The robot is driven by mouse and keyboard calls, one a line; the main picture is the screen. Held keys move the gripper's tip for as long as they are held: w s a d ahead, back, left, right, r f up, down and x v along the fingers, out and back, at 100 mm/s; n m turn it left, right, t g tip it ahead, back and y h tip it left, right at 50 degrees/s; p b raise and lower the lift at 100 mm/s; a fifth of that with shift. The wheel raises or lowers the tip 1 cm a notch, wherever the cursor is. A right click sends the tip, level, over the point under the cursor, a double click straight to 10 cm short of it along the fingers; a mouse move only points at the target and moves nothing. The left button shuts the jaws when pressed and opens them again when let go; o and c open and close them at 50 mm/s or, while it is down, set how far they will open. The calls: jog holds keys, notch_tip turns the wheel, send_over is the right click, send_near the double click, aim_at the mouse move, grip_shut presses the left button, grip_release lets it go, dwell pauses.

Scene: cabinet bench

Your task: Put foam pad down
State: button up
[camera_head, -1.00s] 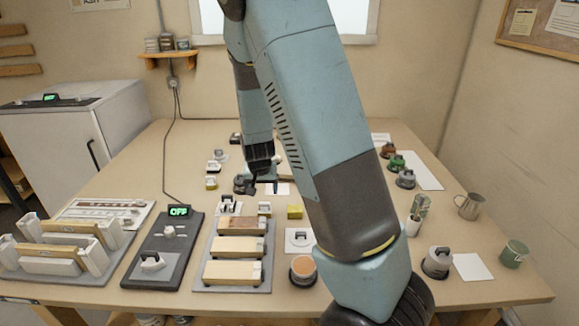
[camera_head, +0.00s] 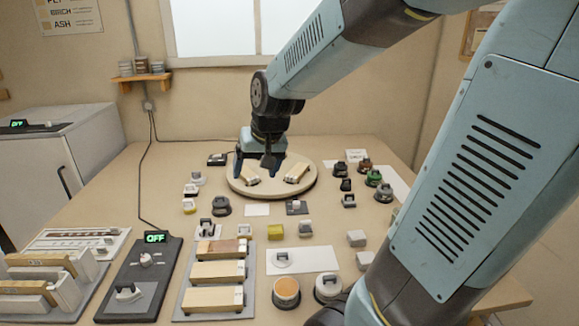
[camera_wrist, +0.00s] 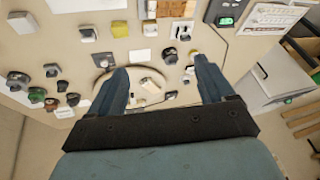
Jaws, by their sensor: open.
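My gripper (camera_head: 257,172) is open over the round wooden disc (camera_head: 245,188) at the back of the bench. In the wrist view its two fingers (camera_wrist: 160,68) are spread wide with nothing between their tips. Two pale wood-coloured blocks lie on the disc, one at the left (camera_head: 249,177) and one at the right (camera_head: 297,172). A small yellow block (camera_head: 275,232), perhaps the foam pad, sits on the bench in front of the disc. It also shows in the wrist view (camera_wrist: 120,29). I cannot tell for certain which thing is the foam pad.
Several small knobbed items stand left and right of the disc. At the front are a grey rack of wooden blocks (camera_head: 180,294), a dark control box (camera_head: 142,280) reading OFF, and an orange-topped jar (camera_head: 287,292). A white card (camera_head: 257,210) lies clear.

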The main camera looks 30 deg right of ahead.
jog(key=s+r+n, duration=0.1)
jog(key=s+r, duration=0.2)
jog(key=s, duration=0.4)
jog(key=s+d+r+h, duration=0.1)
jog(key=s+r, duration=0.3)
jog(key=s, duration=0.4)
jog(key=shift+n+t, duration=0.4)
jog(key=shift+w, duration=0.1)
